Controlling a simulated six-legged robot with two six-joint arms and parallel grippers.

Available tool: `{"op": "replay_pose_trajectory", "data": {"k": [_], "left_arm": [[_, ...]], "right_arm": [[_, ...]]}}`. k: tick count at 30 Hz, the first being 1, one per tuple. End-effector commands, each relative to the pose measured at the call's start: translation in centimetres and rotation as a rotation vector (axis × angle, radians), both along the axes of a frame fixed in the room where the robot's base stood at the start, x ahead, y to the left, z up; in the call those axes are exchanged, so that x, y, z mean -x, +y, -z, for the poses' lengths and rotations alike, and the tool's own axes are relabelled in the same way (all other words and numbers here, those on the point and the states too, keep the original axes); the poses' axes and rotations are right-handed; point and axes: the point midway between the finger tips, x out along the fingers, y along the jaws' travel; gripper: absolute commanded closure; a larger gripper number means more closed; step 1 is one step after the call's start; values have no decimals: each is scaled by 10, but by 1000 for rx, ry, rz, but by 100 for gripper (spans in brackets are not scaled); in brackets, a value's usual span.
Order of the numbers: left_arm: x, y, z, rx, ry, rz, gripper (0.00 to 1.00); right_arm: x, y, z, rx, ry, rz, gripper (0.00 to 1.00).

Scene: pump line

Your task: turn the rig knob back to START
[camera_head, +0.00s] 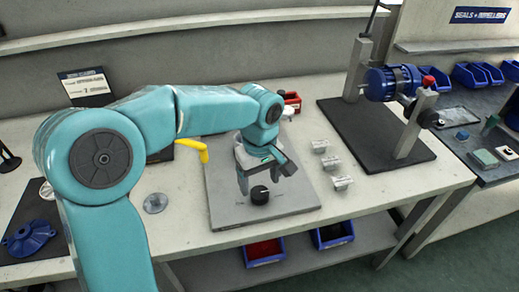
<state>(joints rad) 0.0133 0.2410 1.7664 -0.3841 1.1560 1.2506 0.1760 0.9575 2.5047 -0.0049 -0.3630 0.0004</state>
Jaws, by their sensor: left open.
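The rig knob (260,195) is a small black round knob on a grey plate (230,218) near the middle of the bench. Small markings lie on the plate around it, too small to read, so I cannot tell where the knob points. My left gripper (258,182) hangs over the plate, pointing down. Its jaws are apart, close above and behind the knob. I cannot tell whether they touch it. The teal left arm comes in from the left and covers part of the bench. My right gripper is not in view.
Several small metal blocks (330,162) stand right of the plate. A blue pump (392,82) sits on a dark rig base (372,180) further right. A yellow item (194,147) lies to the left. Blue bins (334,233) sit below the bench's front edge.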

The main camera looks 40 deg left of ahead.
Motion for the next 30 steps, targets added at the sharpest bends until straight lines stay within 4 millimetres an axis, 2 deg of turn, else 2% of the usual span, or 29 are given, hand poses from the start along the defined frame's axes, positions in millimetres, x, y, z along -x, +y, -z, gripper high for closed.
{"op": "replay_pose_trajectory", "data": {"k": [1, 6, 13, 19, 30], "left_arm": [[-1, 0, -18, 0, -7, 0, 25], [-1, 0, -65, 0, -7, -1, 25], [0, 0, -112, 0, -6, 0, 25], [0, 0, -128, -1, -5, -1, 25], [0, 0, -129, 0, -4, -1, 25]], "right_arm": [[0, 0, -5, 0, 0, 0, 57], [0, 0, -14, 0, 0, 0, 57], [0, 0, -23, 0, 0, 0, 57], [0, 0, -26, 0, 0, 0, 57], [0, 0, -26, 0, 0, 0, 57]]}}
